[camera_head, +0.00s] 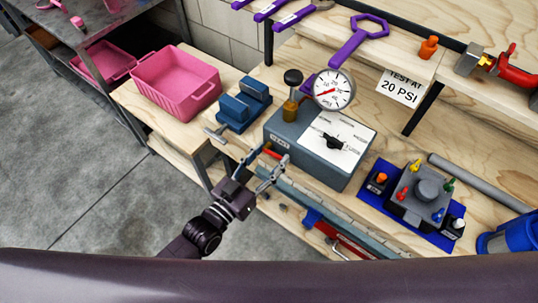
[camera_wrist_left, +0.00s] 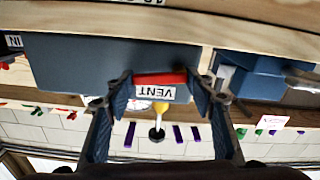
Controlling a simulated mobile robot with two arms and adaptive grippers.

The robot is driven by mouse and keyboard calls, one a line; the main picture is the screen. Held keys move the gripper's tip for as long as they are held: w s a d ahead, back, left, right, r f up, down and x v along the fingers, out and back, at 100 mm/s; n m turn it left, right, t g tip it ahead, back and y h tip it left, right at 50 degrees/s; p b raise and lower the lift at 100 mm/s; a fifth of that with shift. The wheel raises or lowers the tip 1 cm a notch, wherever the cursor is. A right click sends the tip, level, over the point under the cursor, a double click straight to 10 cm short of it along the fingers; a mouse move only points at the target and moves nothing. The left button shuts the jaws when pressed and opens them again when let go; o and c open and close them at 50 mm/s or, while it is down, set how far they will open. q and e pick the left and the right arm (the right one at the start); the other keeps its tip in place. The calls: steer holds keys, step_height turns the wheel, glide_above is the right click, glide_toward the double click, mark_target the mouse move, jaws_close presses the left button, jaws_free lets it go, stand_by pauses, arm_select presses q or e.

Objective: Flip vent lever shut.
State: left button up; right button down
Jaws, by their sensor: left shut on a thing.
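The grey test box (camera_head: 315,140) stands on the wooden bench, with a dial plate on its sloped top. The red vent lever (camera_head: 271,152) sticks out of its left end. In the left wrist view the red lever (camera_wrist_left: 160,79) lies across between my fingertips, with a white VENT label (camera_wrist_left: 154,93) beside it. My left gripper (camera_head: 258,167) is at that end of the box, and it shows in the wrist view (camera_wrist_left: 160,88) with one finger on each side of the lever, shut on it. My right gripper is not in view.
A pressure gauge (camera_head: 333,90) and a brass valve with a black knob (camera_head: 292,78) rise from the box. A blue vise (camera_head: 241,104) stands close to its left. A pink bin (camera_head: 175,85) is farther left. A manifold on a blue mat (camera_head: 376,203) lies to the right.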

arm_select(q)
steer(key=shift+f+m, duration=0.25)
steer(key=shift+m, duration=0.75)
steer(key=o, duration=1.2)
steer(key=shift+c, duration=0.2)
steer(key=v, duration=1.2)
